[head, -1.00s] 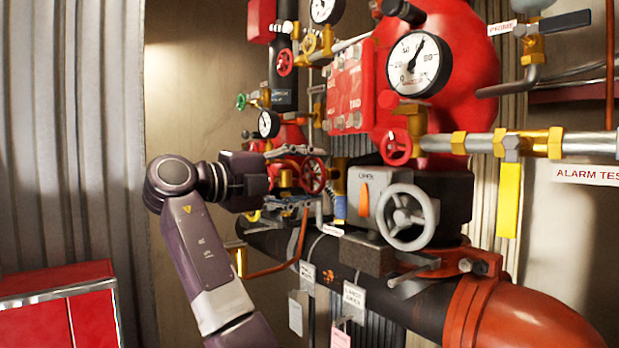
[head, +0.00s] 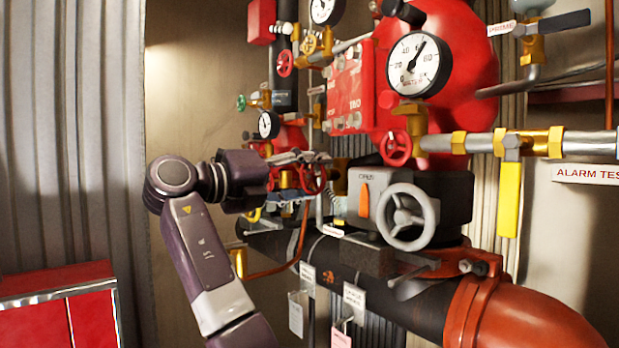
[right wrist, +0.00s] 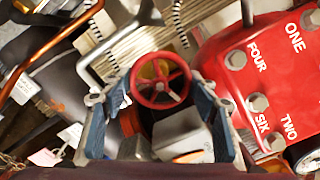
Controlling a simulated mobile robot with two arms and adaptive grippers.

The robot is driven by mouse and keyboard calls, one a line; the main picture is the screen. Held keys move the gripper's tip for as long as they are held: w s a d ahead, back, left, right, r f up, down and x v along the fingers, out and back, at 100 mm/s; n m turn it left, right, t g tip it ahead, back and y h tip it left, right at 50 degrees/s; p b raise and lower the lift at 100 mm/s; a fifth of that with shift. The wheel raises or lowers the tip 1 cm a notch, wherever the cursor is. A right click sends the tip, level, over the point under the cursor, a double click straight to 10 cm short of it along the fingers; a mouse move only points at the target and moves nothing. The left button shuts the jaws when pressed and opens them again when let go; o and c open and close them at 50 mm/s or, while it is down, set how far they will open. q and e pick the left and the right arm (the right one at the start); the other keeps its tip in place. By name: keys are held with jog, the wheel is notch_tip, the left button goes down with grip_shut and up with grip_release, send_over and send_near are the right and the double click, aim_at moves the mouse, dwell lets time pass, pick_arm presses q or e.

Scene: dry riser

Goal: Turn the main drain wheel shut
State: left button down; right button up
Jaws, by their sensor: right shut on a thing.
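A small red spoked handwheel (right wrist: 160,82) shows in the middle of the right wrist view, between the two blue-padded fingers of my right gripper (right wrist: 162,98). My right gripper is shut on it. In the head view the same wheel (head: 313,182) is partly hidden by the gripper, whose fingers lie above and below it. My right arm reaches it from the lower left. I cannot read a label naming this wheel. My left gripper is not in view.
A large grey handwheel (head: 407,217) on a gearbox stands to the right, above the dark pipe (head: 350,265). Another red handwheel (head: 396,148) and a gauge (head: 417,64) are above. A red bolted plate (right wrist: 255,75) is close to the right finger. A red cabinet (head: 60,310) stands lower left.

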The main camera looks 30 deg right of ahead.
jog(key=shift+r, duration=0.15)
jog(key=o, duration=1.2)
jog(key=shift+d, duration=0.15)
jog(key=shift+c, duration=0.2)
jog(key=a, duration=1.2)
jog(key=shift+s, duration=0.45)
